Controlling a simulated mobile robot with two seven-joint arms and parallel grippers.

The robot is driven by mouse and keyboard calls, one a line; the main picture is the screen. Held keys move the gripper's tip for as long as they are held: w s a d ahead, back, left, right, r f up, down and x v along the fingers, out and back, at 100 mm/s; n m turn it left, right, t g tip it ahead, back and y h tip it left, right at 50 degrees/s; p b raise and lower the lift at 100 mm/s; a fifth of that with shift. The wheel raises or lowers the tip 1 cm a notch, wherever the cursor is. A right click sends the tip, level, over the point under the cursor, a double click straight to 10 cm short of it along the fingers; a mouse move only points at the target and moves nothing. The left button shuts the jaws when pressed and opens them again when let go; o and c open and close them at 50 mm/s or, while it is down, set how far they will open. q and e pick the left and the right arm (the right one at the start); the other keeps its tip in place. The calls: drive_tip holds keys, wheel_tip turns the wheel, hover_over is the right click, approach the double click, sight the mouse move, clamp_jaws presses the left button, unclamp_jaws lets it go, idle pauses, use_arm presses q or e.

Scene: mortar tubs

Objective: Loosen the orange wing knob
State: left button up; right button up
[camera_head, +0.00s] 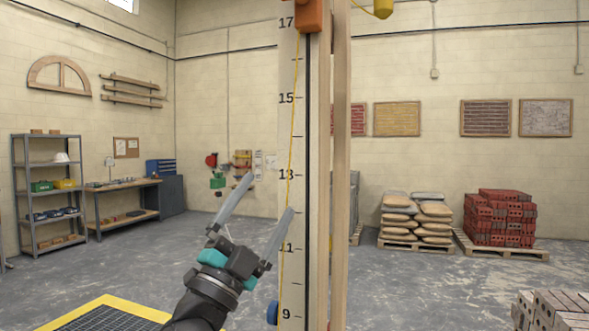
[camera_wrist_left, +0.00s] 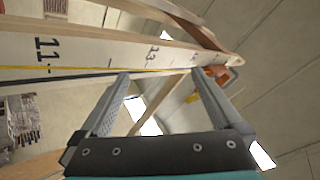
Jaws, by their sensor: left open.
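An orange piece (camera_head: 312,14) sits high on the numbered pole (camera_head: 289,130), just above the 17 mark and cut off by the top edge of the head view. In the left wrist view an orange part (camera_wrist_left: 218,74) shows at the far end of the pole; I cannot clearly make out the knob's wings. My left gripper (camera_head: 270,193) is open and empty, well below the orange piece and close in front of the pole's left side. Its two fingers (camera_wrist_left: 160,73) point up along the pole in the left wrist view. My right gripper is not in view.
A yellow line (camera_head: 293,110) runs down the pole face. A wooden upright (camera_head: 341,150) stands beside it. A blue part (camera_head: 272,312) is low on the pole. A yellow-edged grate (camera_head: 110,315) lies at lower left; bricks (camera_head: 555,310) at lower right. Floor between is clear.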

use_arm(q)
drive_tip(key=s+d+r+m+g+h, duration=0.2)
drive_tip(key=s+d+r+m+g, duration=0.35)
drive_tip(key=m, duration=0.35)
drive_tip(key=s+d+r+m+g+h+p, duration=0.15)
drive_tip(key=s+d+r+m+g, duration=0.25)
drive_tip(key=r+m+g, duration=0.4)
drive_tip(key=s+d+r+m+g+h, duration=0.2)
drive_tip(key=s+d+r+m+g, duration=0.25)
drive_tip(key=m, duration=0.55)
drive_tip(key=s+a+r+n+t+y, duration=0.3)
drive_tip(key=a+r+n+t+y, duration=0.4)
drive_tip(key=a+r+t+y, duration=0.7)
drive_tip(key=w+d+p, duration=0.2)
drive_tip(key=w+p, duration=0.1)
drive_tip(key=w, duration=0.4)
drive_tip(key=w+d+r+g+p, duration=0.1)
drive_tip(key=w+d+p, duration=0.2)
drive_tip(key=w, duration=0.4)
drive_tip(key=shift+w+p, duration=0.15)
drive_tip(key=shift+p, duration=0.25)
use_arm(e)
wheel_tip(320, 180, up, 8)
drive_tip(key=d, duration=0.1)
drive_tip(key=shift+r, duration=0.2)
use_arm(q)
drive_tip(key=shift+d+h, duration=0.1)
drive_tip(key=shift+h, duration=0.15)
